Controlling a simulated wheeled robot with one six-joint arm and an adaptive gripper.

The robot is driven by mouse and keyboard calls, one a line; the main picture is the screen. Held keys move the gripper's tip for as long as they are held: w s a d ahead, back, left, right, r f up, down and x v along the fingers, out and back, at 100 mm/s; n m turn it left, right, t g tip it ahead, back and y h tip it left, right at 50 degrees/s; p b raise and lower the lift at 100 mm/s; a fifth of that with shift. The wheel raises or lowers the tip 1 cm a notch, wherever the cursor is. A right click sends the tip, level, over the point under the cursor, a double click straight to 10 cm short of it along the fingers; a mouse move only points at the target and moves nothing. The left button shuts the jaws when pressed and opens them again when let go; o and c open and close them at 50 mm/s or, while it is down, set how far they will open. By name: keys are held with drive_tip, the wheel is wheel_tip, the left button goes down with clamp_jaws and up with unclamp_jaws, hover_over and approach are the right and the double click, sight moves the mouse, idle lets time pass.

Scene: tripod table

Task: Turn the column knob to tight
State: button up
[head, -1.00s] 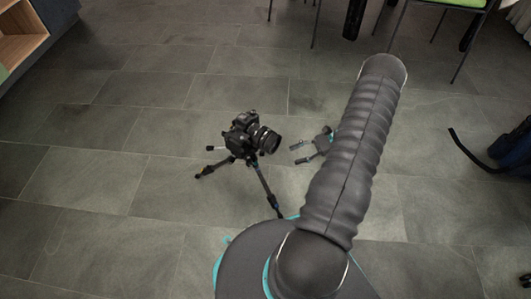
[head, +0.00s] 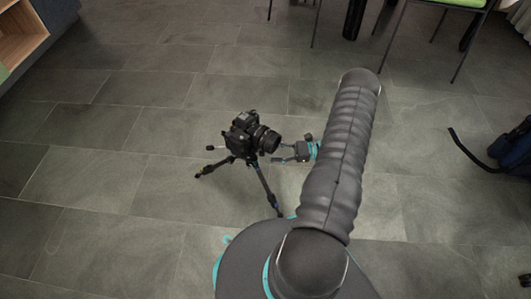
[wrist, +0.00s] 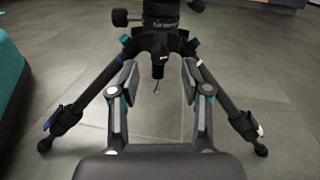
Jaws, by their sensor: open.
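A black camera (head: 250,133) sits on a small dark tripod (head: 265,183) on the floor in the head view. The tripod (wrist: 85,95) fills the upper wrist view, with legs spread to both sides and a short column end (wrist: 158,70) hanging below its hub. A dark round knob (wrist: 120,17) sticks out left near the top; I cannot tell for sure that it is the column knob. My gripper (wrist: 159,76) is open and empty, its fingers pointing at the hub from below. In the head view my gripper (head: 280,154) is just right of the camera.
Grey tiled floor (head: 120,220) around the tripod is mostly clear. Chair legs (head: 385,40) stand at the back, a dark bag (head: 513,150) lies at the right and a wooden shelf (head: 22,35) stands at the far left.

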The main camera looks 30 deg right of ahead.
sight(261, 153)
drive_tip(key=shift+x, duration=2.05)
clamp_jaws()
